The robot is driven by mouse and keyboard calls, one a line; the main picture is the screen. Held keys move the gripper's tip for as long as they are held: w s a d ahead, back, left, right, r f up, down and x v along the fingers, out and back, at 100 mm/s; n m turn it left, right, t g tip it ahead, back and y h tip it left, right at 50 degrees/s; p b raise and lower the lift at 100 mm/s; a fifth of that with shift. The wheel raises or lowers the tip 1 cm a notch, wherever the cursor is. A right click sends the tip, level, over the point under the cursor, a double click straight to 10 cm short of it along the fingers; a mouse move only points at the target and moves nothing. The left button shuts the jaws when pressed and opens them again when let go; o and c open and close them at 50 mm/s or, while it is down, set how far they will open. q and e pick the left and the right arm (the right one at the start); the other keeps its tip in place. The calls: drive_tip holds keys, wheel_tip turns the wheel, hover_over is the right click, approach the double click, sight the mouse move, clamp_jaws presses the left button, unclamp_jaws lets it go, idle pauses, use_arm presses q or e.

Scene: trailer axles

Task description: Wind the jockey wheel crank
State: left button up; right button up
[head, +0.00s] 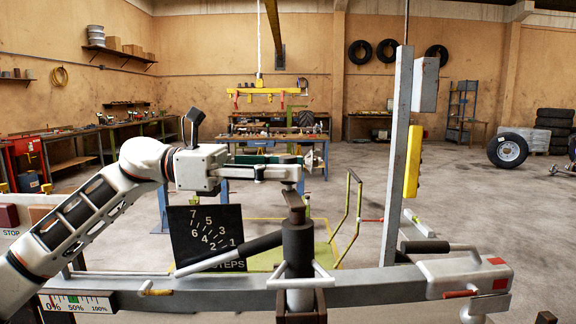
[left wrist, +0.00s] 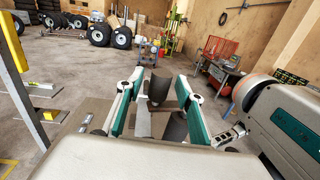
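The jockey wheel post (head: 298,250) is a dark upright cylinder at the trailer's grey drawbar. A short rusty crank arm (head: 294,203) lies across its top and carries an upright dark handle (left wrist: 158,88). My left gripper (head: 300,163) reaches in from the left, level, at the height of the handle. In the left wrist view, its two green-padded fingers (left wrist: 158,80) stand apart on either side of the handle, with gaps visible. The post top (left wrist: 175,126) shows below the fingers. Most of the handle is hidden behind the gripper in the head view. My right gripper is not in view.
The grey drawbar (head: 380,287) runs across the front to the coupling (head: 465,275). A tall grey post (head: 400,150) stands right of the crank. A black numbered board (head: 207,238) stands behind the drawbar. A percentage gauge (head: 76,302) sits lower left. Open floor lies to the right.

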use_arm(q)
drive_tip(key=shift+d, duration=0.35)
clamp_jaws()
drive_tip(key=shift+a+n+t, duration=0.2)
drive_tip(key=shift+n+t, duration=0.1)
